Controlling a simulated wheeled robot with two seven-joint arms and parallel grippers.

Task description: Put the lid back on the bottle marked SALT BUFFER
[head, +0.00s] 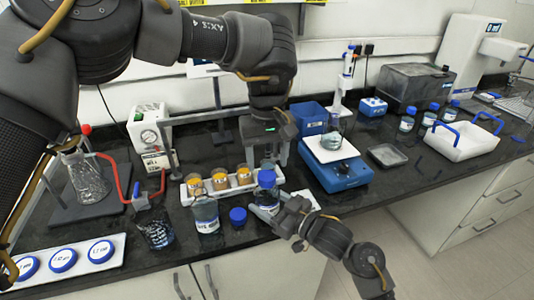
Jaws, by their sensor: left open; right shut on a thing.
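A bottle with dark contents (266,198) stands near the counter's front edge, with a blue lid (267,178) on its top; I cannot tell whether the lid is seated. My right gripper (272,208) is shut on this bottle low down, from the front right. My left gripper (266,158) points down with its fingers apart, just above and behind the blue lid. A labelled bottle (206,214) without a visible lid stands further left. The labels are too small to read with certainty.
A white rack with amber-topped jars (190,198) stands close behind. A white tray (460,152) and several blue-capped bottles stand far right.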

